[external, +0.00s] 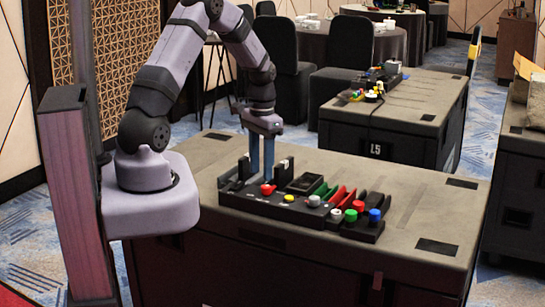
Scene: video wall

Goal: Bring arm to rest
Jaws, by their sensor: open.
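My gripper (261,153) points straight down above the left part of a black control panel (248,206). Its two blue-grey fingers are apart and nothing shows between them. A red knob (267,189) lies just below and in front of the fingertips. From this angle I cannot tell whether the fingertips touch the panel. The arm is bent over from my base at the left.
The panel also carries a yellow button (289,198), a green knob (351,215) and a blue knob (375,216). It stands on a grey case (430,205) with free room at the right. Another case (420,115) stands behind.

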